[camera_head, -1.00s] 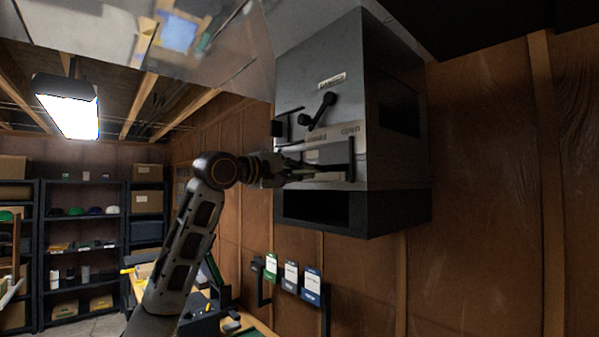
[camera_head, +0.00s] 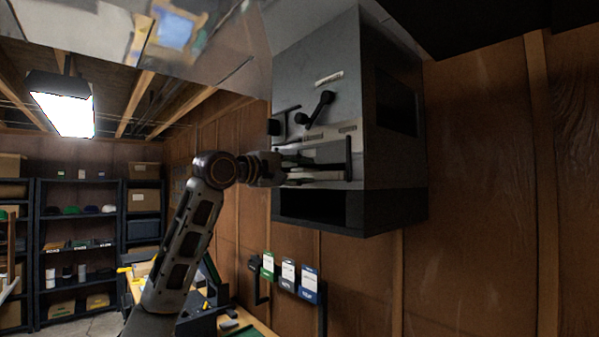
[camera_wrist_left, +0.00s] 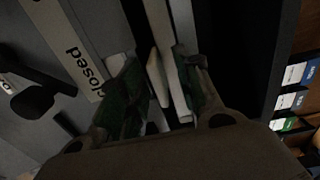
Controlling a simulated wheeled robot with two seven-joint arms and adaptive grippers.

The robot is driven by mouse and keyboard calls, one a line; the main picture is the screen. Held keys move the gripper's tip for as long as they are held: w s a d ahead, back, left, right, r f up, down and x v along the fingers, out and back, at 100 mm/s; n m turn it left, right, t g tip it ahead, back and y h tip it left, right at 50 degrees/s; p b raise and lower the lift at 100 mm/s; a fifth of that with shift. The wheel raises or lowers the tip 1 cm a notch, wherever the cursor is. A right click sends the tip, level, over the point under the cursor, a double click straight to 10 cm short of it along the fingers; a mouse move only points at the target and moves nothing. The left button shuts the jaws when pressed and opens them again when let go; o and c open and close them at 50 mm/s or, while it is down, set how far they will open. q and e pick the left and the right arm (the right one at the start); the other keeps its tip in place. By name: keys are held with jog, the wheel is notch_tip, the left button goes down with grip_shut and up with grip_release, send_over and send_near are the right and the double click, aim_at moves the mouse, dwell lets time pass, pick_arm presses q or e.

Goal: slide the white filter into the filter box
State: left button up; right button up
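The filter box is a grey metal cabinet (camera_head: 335,80) on the wall, with a dark lever (camera_head: 320,108) on its front face. My left gripper (camera_head: 318,163) is at the lower front of the box, its green-lined fingers spread apart. In the left wrist view the fingers (camera_wrist_left: 158,70) stand on either side of pale, narrow strips. One of these looks like the edge of the white filter (camera_wrist_left: 158,75); how deep it sits in the box is hidden. The fingers look clear of it. A plate marked "closed" (camera_wrist_left: 82,62) is beside the left finger. My right gripper is out of view.
A dark opening (camera_head: 312,207) is in the box's base below the gripper. Coloured tags (camera_head: 288,274) hang on the wall below. Shelves (camera_head: 80,235) stand at the far left, and a workbench (camera_head: 245,322) is below.

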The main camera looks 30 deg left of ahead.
pick_arm(q)
jog(key=shift+s, duration=0.1)
jog(key=v, duration=1.1)
jog(key=shift+s, duration=0.4)
jog(key=shift+a, duration=0.1)
